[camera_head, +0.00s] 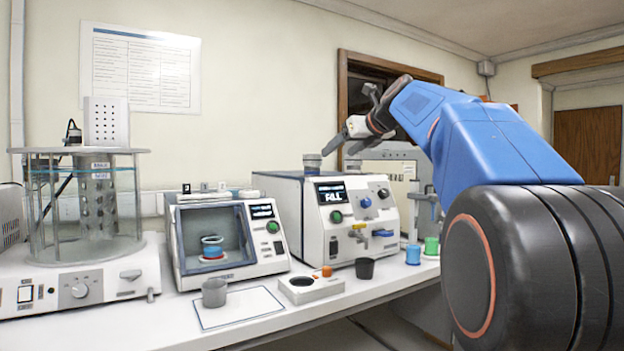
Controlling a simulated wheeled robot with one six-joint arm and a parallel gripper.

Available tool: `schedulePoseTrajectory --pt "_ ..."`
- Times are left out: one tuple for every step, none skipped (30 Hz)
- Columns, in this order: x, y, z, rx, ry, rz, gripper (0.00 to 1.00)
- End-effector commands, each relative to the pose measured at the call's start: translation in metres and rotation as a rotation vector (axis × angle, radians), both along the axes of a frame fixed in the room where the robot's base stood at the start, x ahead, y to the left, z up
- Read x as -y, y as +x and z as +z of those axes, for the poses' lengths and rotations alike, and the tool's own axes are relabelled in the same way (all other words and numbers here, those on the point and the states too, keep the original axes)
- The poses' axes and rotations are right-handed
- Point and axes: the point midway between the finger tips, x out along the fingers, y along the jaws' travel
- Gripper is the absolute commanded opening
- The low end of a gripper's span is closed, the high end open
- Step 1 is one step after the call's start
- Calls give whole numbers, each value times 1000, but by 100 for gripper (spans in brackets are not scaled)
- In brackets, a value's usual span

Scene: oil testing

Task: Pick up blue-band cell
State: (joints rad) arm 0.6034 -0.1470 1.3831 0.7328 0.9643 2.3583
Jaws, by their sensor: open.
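My gripper (334,146) is at the end of my blue arm, above the top of the white tester with the lit screen, pointing left and down. Its jaws are open, and I see nothing between them. A short grey cylinder with a bluish band (312,165) stands upright on that tester's top, just left of and below the fingertips. A second grey cylinder (352,165) stands to its right, below the gripper. Another cup with blue and red parts (212,250) sits behind the window of the middle instrument. I cannot tell for certain which is the blue-band cell.
The white tester (290,200) and the windowed instrument (262,265) stand on the white bench. A glass bath (85,215) is left.

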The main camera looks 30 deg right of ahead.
Motion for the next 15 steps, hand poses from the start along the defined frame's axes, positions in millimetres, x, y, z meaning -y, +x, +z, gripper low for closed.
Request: schedulePoseTrajectory --pt "3 3 2 4 16 -8 65" --pt "3 5 2 6 23 -10 65" --pt "4 9 1 7 29 -13 65" --pt "4 12 0 6 31 -13 65" --pt "3 17 -2 6 31 -13 65" --pt "3 23 -5 6 30 -11 65" --pt "2 27 -7 6 29 -11 65" --pt "2 32 -9 5 29 -11 65" --pt "2 39 -11 6 29 -11 65" --pt "2 44 -14 6 28 -11 65" --pt "1 49 -16 5 28 -11 65" --pt "1 55 -18 5 28 -11 65" --pt "1 60 -20 6 27 -11 65" --pt "1 65 -22 6 27 -11 65" --pt "0 72 -25 5 26 -10 65"
